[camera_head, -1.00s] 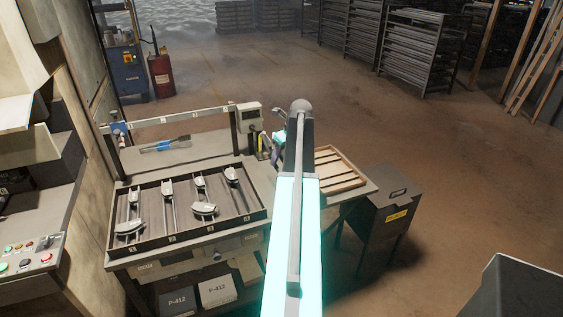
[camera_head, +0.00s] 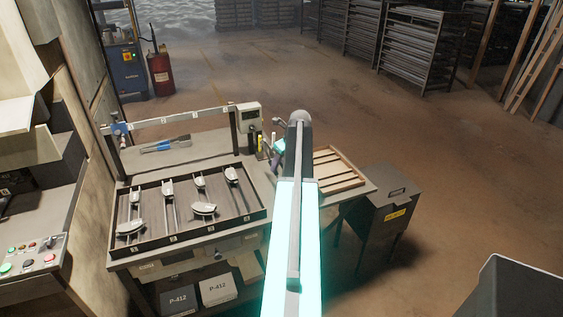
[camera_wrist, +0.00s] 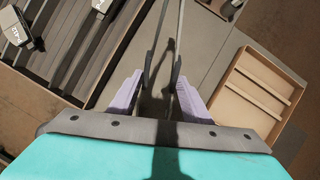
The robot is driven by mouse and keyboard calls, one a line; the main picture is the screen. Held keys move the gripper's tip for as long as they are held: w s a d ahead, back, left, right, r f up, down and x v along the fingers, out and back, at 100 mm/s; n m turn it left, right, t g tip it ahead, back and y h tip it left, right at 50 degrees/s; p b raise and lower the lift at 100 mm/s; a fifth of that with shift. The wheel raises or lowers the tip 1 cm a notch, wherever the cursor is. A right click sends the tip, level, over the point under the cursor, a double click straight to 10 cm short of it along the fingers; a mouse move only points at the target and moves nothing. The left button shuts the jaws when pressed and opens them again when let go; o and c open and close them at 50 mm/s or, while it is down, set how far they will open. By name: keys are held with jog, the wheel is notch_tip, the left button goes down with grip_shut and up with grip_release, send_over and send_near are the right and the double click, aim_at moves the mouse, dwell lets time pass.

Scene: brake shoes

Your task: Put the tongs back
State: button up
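In the wrist view my gripper (camera_wrist: 161,78) shows two pale purple fingers with a gap between them. Two thin dark legs, which look like the tongs (camera_wrist: 181,25), lie between the fingers and run up out of the picture; their far ends are hidden. In the head view the gripper is largely behind my arm, over the bench between the rack tray and the wooden tray. The tongs cannot be made out there.
The rack tray (camera_head: 157,246) holds several metal brake shoes. A blue-handled tool (camera_head: 178,144) lies behind it, below a rail. A small display box (camera_head: 249,114) stands right of the rail. A wooden tray (camera_head: 340,185) and a dark bin (camera_head: 392,220) are at the right.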

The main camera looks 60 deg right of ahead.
jog(key=o, duration=0.5)
jog(key=shift+f, duration=0.1)
jog(key=shift+o, duration=0.2)
jog(key=shift+r, duration=0.2)
jog(key=b+v, duration=0.2)
jog(key=v, duration=1)
jog(key=shift+b, duration=0.3)
dwell(0.4)
